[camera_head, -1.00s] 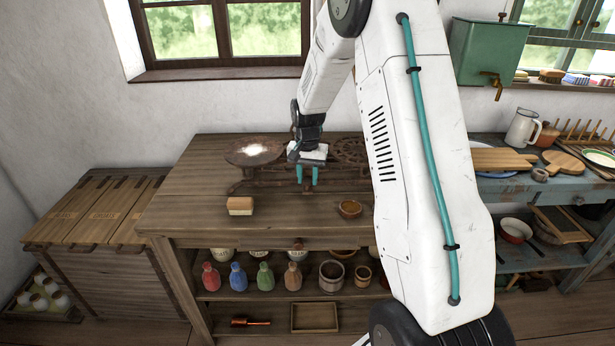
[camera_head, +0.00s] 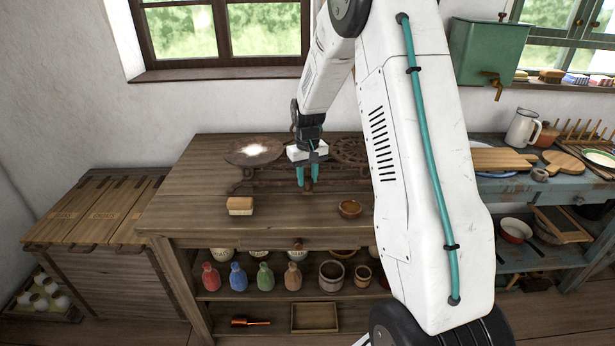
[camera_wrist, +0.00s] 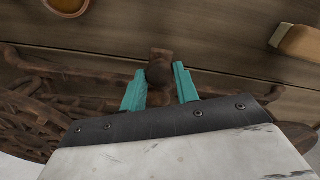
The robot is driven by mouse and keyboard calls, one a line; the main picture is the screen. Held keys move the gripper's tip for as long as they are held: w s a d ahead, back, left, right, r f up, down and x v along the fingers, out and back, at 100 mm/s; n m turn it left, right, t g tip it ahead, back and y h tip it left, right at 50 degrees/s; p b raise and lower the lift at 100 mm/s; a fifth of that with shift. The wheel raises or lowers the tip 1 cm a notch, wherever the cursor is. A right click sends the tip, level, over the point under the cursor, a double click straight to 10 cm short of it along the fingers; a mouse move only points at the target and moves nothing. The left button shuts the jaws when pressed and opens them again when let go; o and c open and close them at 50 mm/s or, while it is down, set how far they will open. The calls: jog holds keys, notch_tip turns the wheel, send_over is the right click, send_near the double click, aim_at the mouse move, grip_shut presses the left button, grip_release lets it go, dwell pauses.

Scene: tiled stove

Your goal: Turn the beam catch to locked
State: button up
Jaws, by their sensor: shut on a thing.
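A rusty brown balance scale with two round pans stands on the wooden table; its left pan (camera_head: 254,151) and right pan (camera_head: 350,150) show on either side of my gripper. My gripper (camera_head: 307,180) points down at the front middle of the scale. In the wrist view, the teal fingers of my gripper (camera_wrist: 160,92) are on both sides of a small brown rusty knob, which I take for the beam catch (camera_wrist: 160,70). The gripper is shut on it. In the head view the catch is hidden by the fingers.
A small brown bowl (camera_head: 350,209) stands at front right. The table between them is clear. Bottles and pots fill the shelf below.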

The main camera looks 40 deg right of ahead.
aim_at(308, 180)
jog(key=shift+w, duration=0.1)
dwell(0.3)
jog(key=o, duration=1)
jog(key=shift+c, duration=0.2)
notch_tip(308, 180, up, 8)
jog(key=shift+f, duration=0.1)
jog(key=shift+s+a+f, duration=0.1)
jog(key=shift+s+a, duration=0.05)
jog(key=shift+s, duration=0.2)
jog(key=s+a+r, duration=0.4)
jog(key=s+a, duration=0.2)
jog(key=s, duration=0.5)
jog(key=s+a+r+n+t, duration=0.1)
jog(key=s+a+r, duration=0.4)
jog(key=s, duration=0.7)
jog(key=s+a+r+n, duration=0.1)
jog(key=s+a+r, duration=0.4)
jog(key=s+a, duration=0.3)
jog(key=s, duration=0.4)
